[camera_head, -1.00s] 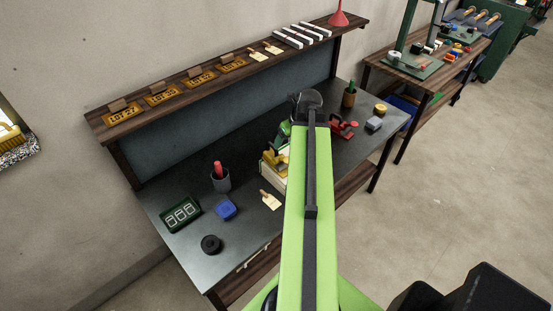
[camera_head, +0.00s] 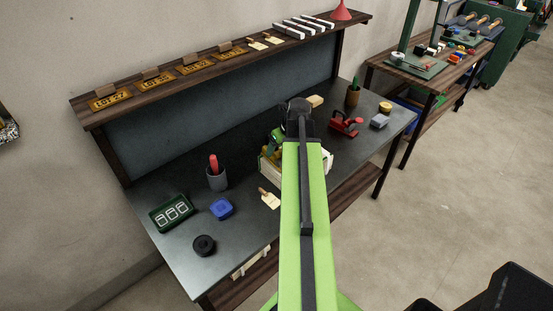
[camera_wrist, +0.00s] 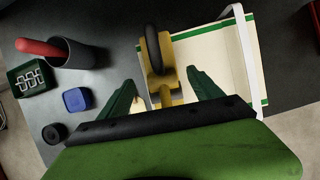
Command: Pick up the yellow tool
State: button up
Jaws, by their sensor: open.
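The yellow tool (camera_wrist: 167,48) has a dark rounded part on its left side and lies at the left edge of a cream tray with green trim (camera_wrist: 215,60). In the head view only a bit of the tool (camera_head: 268,153) shows beside my arm. In the wrist view my gripper (camera_wrist: 160,76) is open, with one green finger on each side of the tool's lower end. Nothing is clearly gripped, and I cannot tell whether the fingers touch it. My arm hides much of the tray in the head view.
A red tool (camera_head: 344,124) is on the right. A shelf (camera_head: 140,93) runs along the back.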

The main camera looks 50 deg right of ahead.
aim_at(278, 152)
jog(key=b+x, duration=0.3)
jog(key=x, duration=0.1)
jog(key=shift+d+f, duration=0.15)
jog(key=shift+f, duration=0.3)
jog(key=shift+r, duration=0.2)
jog(key=shift+c, duration=0.4)
grip_shut()
